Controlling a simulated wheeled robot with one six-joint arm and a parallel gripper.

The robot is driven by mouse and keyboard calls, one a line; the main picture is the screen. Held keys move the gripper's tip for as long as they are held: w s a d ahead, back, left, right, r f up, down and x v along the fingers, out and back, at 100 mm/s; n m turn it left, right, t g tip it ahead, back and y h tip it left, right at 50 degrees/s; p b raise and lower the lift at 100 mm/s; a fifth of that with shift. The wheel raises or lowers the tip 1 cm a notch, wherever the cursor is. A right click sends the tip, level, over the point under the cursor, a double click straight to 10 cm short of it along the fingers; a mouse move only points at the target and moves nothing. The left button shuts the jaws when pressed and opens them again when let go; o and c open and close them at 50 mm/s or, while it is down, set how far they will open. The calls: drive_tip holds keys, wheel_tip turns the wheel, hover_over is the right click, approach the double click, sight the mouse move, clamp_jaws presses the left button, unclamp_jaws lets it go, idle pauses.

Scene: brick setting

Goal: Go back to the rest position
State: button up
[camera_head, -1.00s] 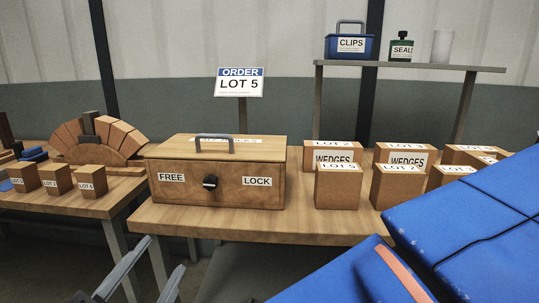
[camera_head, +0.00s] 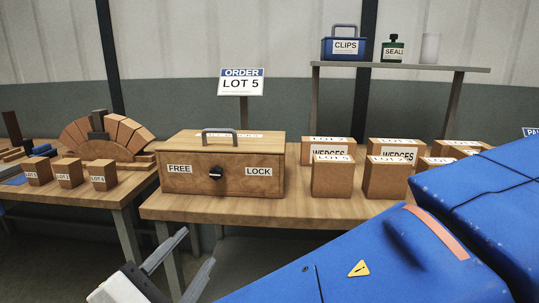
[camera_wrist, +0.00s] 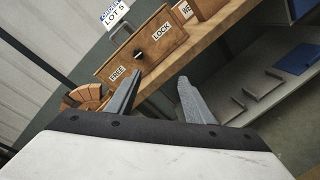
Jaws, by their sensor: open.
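My gripper (camera_head: 198,247) is open and empty, low at the left in the head view, in front of the table's front edge and apart from everything. In the wrist view its two fingers (camera_wrist: 160,75) stand apart with nothing between them. My blue arm crosses the lower right of the head view. The wooden chest (camera_head: 230,187) stands on the table with its lid down. It has a grey top handle and a black knob (camera_head: 216,173) between the FREE and LOCK labels. The chest also shows beyond the fingers in the wrist view (camera_wrist: 130,68).
Small lot blocks (camera_head: 70,173) and a brick arch (camera_head: 75,131) stand on the left table. Wedge boxes (camera_head: 332,179) stand right of the chest. A shelf (camera_head: 400,66) behind holds the CLIPS box, SEAL bottle and a cup. An order sign (camera_head: 241,83) reads LOT 5.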

drive_tip(key=w+d+f+m+g+h, duration=0.1)
drive_tip(key=w+d+f+m+g, duration=0.15)
drive_tip(key=d, duration=0.55)
drive_tip(key=w+d+f+m+g+h, duration=0.2)
drive_tip(key=w+d+g, duration=0.15)
drive_tip(key=d, duration=0.35)
drive_tip(key=w+d+f+m+g+h, duration=0.1)
drive_tip(key=w+d+f+m+g, duration=0.2)
drive_tip(key=d, duration=0.5)
drive_tip(key=s+d+f+m+g+y, duration=0.1)
drive_tip(key=s+d+f+m+y, duration=0.2)
drive_tip(key=d+m, duration=0.5)
drive_tip(key=s+d+f+m+g+y, duration=0.1)
drive_tip(key=s+d+f+m+y, duration=0.3)
drive_tip(key=d+m, duration=0.4)
drive_tip(key=shift+s+d+f+m+g, duration=0.4)
drive_tip(key=shift+s+d+f, duration=0.4)
drive_tip(key=shift+d, duration=0.85)
